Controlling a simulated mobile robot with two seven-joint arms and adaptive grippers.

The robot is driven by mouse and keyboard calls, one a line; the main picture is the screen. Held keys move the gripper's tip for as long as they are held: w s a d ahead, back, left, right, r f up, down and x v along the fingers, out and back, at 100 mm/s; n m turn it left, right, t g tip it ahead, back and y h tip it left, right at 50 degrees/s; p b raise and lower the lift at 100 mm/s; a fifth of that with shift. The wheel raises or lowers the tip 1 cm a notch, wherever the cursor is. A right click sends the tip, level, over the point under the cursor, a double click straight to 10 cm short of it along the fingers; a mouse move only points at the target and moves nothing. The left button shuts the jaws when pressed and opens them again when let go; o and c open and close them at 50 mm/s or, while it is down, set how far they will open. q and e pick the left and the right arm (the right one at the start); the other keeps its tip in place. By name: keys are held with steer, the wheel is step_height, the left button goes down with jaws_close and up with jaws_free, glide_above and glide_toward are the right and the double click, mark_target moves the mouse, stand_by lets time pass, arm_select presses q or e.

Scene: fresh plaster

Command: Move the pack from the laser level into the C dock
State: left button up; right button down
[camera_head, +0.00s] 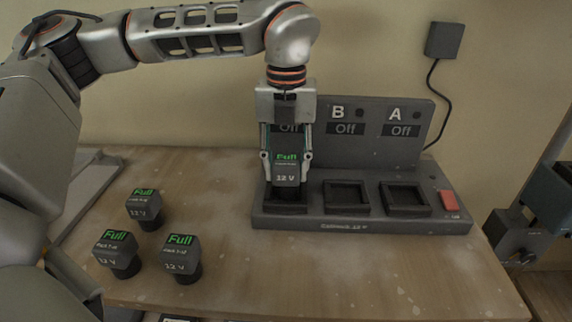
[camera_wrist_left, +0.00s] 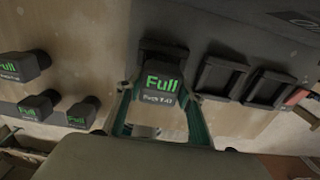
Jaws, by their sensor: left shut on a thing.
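My left gripper (camera_head: 286,160) is shut on a dark grey pack (camera_head: 287,172) with a green "Full" and "12 V" on its face. The pack is upright at the leftmost dock (camera_head: 272,203) of the charger (camera_head: 360,224). Its narrow black lower end reaches the dock; I cannot tell whether it is fully seated. The wrist view also shows the held pack (camera_wrist_left: 163,88) between the fingers, against that dock (camera_wrist_left: 163,48). The gripper hides this dock's letter; the partly covered display above it reads "Off". I cannot identify the laser level with certainty. My right gripper is not in view.
Docks B (camera_head: 346,196) and A (camera_head: 404,198) are empty, their displays "Off". A red switch (camera_head: 449,201) sits at the charger's right end. Three packs marked "Full" (camera_head: 145,205) (camera_head: 117,250) (camera_head: 181,255) stand at the bench's left. A grey device (camera_head: 520,238) stands beyond the right edge.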

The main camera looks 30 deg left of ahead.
arm_select(q)
steer(key=shift+f, duration=0.55)
steer(key=o, duration=1.1)
